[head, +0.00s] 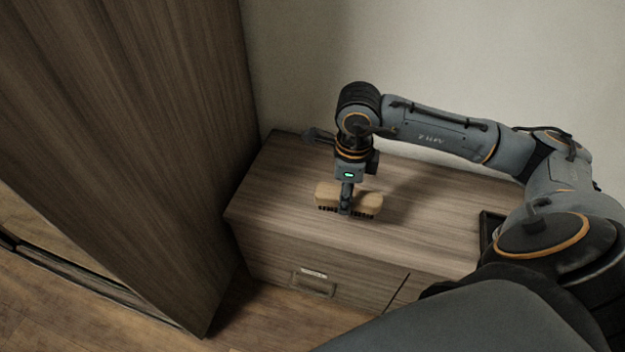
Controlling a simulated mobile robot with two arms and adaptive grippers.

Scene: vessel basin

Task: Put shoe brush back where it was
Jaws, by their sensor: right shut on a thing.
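The shoe brush (366,202) has a light wooden back and dark bristles pointing down. My right gripper (346,207) points down and is shut on the middle of the brush, covering part of it. The brush is at the wooden cabinet top (420,215), near its front edge and left of its middle. I cannot tell whether the bristles touch the surface. My left gripper is not in view.
A tall wooden panel (130,130) stands at the left, close to the cabinet's left end. A dark-framed object (488,230) lies at the right of the cabinet top, partly hidden by my arm. A drawer with a handle (314,284) is in the cabinet front. The wall is behind.

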